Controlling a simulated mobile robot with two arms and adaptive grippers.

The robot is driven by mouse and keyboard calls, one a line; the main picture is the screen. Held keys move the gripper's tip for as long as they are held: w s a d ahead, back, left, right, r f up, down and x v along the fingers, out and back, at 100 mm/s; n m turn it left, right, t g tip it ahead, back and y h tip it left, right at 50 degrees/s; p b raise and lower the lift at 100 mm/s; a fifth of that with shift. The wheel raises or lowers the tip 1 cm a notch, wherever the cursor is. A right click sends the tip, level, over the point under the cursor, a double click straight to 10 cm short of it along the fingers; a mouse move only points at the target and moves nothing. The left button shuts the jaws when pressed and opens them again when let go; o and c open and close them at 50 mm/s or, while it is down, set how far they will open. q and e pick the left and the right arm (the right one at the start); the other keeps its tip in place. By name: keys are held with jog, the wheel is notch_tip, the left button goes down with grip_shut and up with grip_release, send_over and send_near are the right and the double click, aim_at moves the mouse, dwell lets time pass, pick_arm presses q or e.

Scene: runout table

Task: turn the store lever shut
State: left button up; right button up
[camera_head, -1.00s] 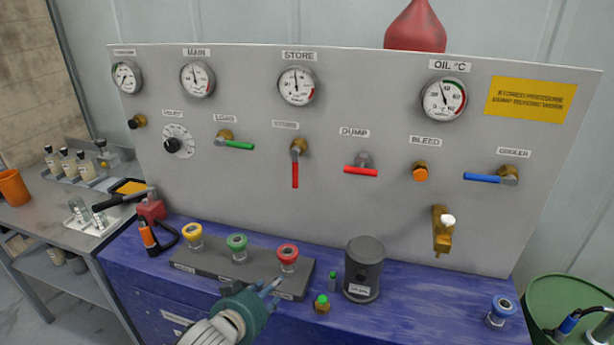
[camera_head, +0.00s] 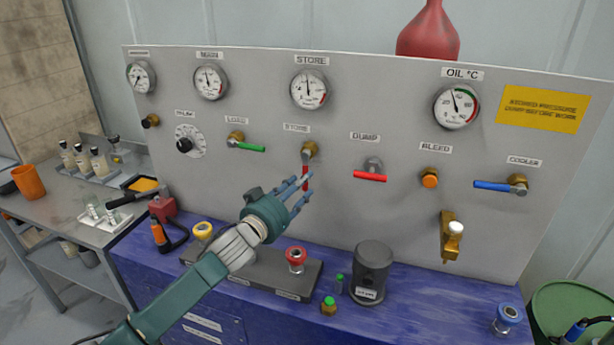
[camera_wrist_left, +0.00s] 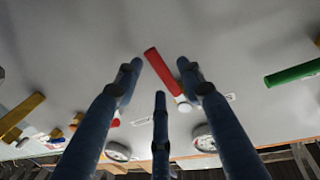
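The store lever (camera_head: 305,172) is a red handle hanging straight down from a brass valve under the STORE label on the grey panel. My left gripper (camera_head: 304,186) is at the handle's lower part, its fingers pointing at the panel and hiding some of the red. In the left wrist view the store lever (camera_wrist_left: 160,67) lies between and beyond the spread fingers of my left gripper (camera_wrist_left: 160,82). The fingers are open, and I cannot tell whether any touches the handle. My right gripper is not in view.
A green load lever (camera_head: 245,147) sits to the left and a red dump lever (camera_head: 370,177) to the right. Below stand a block with a red-topped fitting (camera_head: 296,260) and a dark cylinder (camera_head: 372,272) on the blue bench. The panel around the store lever is clear.

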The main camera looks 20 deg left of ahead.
pick_arm(q)
jog(key=shift+p+x, duration=0.3)
jog(key=shift+x, duration=1.45)
jog(key=shift+c, duration=0.5)
grip_shut()
